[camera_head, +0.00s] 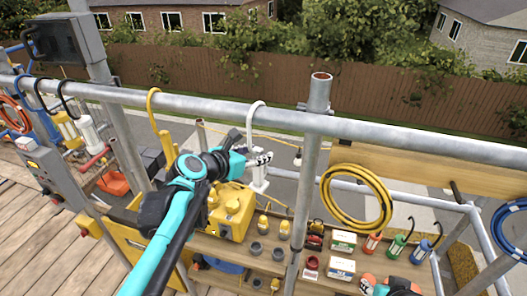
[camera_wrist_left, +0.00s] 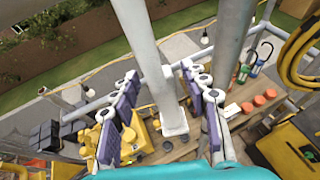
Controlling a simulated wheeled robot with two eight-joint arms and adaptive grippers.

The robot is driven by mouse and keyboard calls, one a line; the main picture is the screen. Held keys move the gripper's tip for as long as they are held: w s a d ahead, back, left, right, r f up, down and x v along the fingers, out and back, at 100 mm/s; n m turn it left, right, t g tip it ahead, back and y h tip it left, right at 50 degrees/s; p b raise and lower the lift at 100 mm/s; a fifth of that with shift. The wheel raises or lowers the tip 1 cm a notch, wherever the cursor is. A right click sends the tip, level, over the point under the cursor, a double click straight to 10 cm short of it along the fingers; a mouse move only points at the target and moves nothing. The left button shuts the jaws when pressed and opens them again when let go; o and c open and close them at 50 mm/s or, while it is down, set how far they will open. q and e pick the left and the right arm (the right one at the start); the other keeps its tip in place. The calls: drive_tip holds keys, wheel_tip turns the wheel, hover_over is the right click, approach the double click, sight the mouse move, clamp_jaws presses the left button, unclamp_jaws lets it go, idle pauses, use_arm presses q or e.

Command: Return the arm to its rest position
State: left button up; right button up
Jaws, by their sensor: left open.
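My left arm, teal and black, reaches up from the bottom of the head view. Its gripper (camera_head: 258,160) is below the front rail, beside a white hook-hung item (camera_head: 260,183). In the left wrist view my left gripper (camera_wrist_left: 163,112) is open, with purple-padded fingers spread left and right. A white block-like end (camera_wrist_left: 174,122) of an upright shows between the fingers, and no pad visibly touches it. The white hook (camera_head: 254,114) loops over the rail. My right gripper cannot be made out in either view.
A grey rail (camera_head: 400,140) crosses above the arm, and a vertical pole (camera_head: 307,185) stands to its right. A yellow hose coil (camera_head: 357,197) hangs further right. A wooden shelf (camera_head: 262,262) holds a yellow case (camera_head: 232,212), boxes and bottles. Wooden decking (camera_head: 50,255) lies at left.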

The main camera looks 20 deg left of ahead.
use_arm(q)
drive_tip(key=v, duration=0.8)
drive_tip(key=s+d+f+m+g+y+b, duration=0.1)
drive_tip(key=s+f+m+b, duration=0.4)
drive_tip(key=f+m+b, duration=0.5)
drive_tip(key=s+d+f+m+g+y+b, duration=0.1)
drive_tip(key=s+f+m+b, duration=0.4)
drive_tip(key=f, duration=2)
drive_tip(key=s+f+m+g+y+b, duration=0.2)
drive_tip(key=s+f+m+b, duration=0.3)
drive_tip(key=f+m+b, duration=1.1)
drive_tip(key=shift+d+f+m+g+y+b, duration=0.4)
drive_tip(key=shift+f+g+b, duration=0.4)
drive_tip(key=shift+f+b, duration=0.2)
